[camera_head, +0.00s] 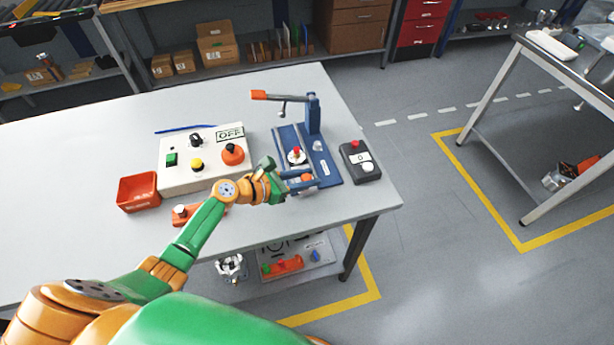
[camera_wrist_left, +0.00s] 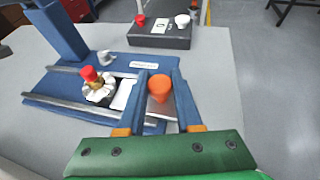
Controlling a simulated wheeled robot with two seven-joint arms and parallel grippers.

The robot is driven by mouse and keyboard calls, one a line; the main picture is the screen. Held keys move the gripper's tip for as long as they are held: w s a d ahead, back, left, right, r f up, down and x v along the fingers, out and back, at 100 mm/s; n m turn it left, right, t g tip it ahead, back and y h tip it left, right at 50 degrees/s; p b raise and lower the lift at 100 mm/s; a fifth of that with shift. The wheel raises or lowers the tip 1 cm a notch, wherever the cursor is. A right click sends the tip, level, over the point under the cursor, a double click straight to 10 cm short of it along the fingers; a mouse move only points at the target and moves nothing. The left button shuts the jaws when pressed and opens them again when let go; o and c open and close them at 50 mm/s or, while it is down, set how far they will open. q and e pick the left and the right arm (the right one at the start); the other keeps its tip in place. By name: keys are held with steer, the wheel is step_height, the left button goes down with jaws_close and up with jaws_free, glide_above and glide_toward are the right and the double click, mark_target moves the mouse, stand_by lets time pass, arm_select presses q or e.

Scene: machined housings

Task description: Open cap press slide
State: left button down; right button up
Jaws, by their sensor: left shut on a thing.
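The blue cap press (camera_head: 318,160) stands near the right end of the table, with an upright post and an orange-tipped lever (camera_head: 272,96). Its slide carries a white part with a red top (camera_head: 295,154), which also shows in the left wrist view (camera_wrist_left: 97,86). An orange knob (camera_wrist_left: 160,87) is at the near end of the slide. My left gripper (camera_head: 303,182) is shut on this knob, with one blue finger on each side. The fingers partly hide the slide's near end. My right gripper is not in view.
A white control box (camera_head: 205,172) with buttons and an OFF sign stands left of the press. A red bin (camera_head: 138,192) is farther left. A black box (camera_head: 360,161) with a red button stands right of the press, near the table's edge.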

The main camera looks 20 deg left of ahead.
arm_select(q)
steer(key=shift+w+a, duration=0.1)
steer(key=shift+w, duration=0.05)
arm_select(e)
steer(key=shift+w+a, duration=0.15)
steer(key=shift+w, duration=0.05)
arm_select(q)
steer(key=c, duration=0.6)
jaws_free()
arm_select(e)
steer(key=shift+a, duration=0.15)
arm_select(q)
steer(key=v, duration=0.7)
steer(key=shift+a+p, duration=0.15)
steer(key=shift+p, duration=0.15)
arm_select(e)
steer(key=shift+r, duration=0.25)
